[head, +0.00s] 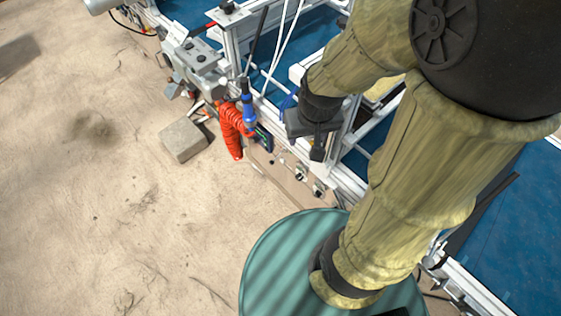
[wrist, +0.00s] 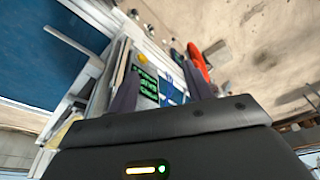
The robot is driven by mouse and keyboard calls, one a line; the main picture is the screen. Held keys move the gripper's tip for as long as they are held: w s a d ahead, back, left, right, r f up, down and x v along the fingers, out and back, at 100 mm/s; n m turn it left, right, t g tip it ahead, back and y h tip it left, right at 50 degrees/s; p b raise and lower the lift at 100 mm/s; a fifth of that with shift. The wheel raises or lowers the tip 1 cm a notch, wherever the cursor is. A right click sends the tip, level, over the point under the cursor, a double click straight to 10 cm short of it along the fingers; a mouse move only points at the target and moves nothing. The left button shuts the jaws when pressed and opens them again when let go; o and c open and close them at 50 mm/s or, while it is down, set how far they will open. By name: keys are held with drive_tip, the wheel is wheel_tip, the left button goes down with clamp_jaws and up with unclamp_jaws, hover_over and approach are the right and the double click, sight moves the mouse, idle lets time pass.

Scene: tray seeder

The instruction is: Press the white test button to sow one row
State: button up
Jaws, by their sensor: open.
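My gripper (head: 316,150) hangs over the frame of the seeder, above and right of a beige control panel (head: 282,180) with a few small knobs or switches. In the wrist view the two dark fingers of my gripper (wrist: 162,62) are spread apart with nothing seen held between them. A dark display with green text (wrist: 147,88) shows between the fingers, beside a blue and white patch. I cannot pick out the white test button for certain in either view; the panel fittings are too small, and my gripper and arm hide part of the machine.
A coiled red-orange hose (head: 232,128) and a blue-handled tool (head: 248,106) are left of the panel. A grey block (head: 183,141) lies on the sandy floor. A green round drum top (head: 290,262) stands in front, under my arm. Open floor lies to the left.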

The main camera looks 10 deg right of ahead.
drive_tip(key=shift+s+d, duration=0.1)
drive_tip(key=shift+s, duration=0.05)
drive_tip(key=c, duration=0.5)
clamp_jaws()
idle(1.0)
